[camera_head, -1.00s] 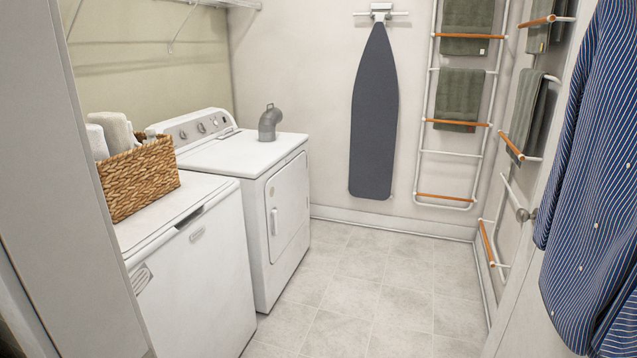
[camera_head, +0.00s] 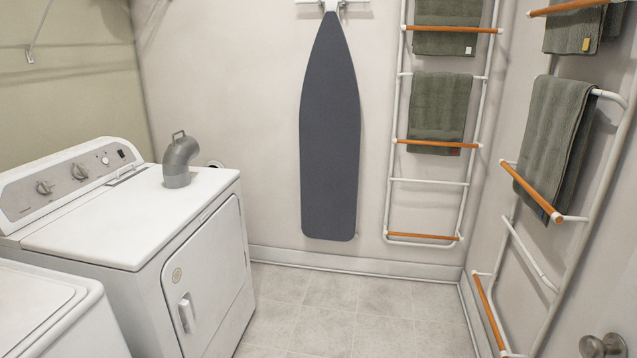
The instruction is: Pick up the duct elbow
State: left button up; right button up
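The duct elbow (camera_head: 180,160) is a grey metal bent pipe with a small handle-like loop at its top. It stands upright on the back right part of the dryer's white top (camera_head: 120,215), near the wall. Neither of my grippers shows in the head view, so I cannot see their state.
A white washer (camera_head: 45,315) stands at the lower left, beside the dryer. An ironing board (camera_head: 330,130) hangs on the back wall. Towel racks with green towels (camera_head: 437,112) line the back and right walls. The tiled floor (camera_head: 345,305) in the middle is clear. A door knob (camera_head: 602,345) shows at lower right.

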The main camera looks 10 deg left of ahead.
aim_at(177, 157)
jog(key=i+u, duration=0.15)
jog(key=i, duration=0.35)
jog(key=i+l+u, duration=0.1)
jog(key=i, duration=0.4)
jog(key=i+l+u, duration=0.15)
jog(key=i, duration=0.3)
jog(key=i+l+u, duration=0.1)
jog(key=i, duration=0.4)
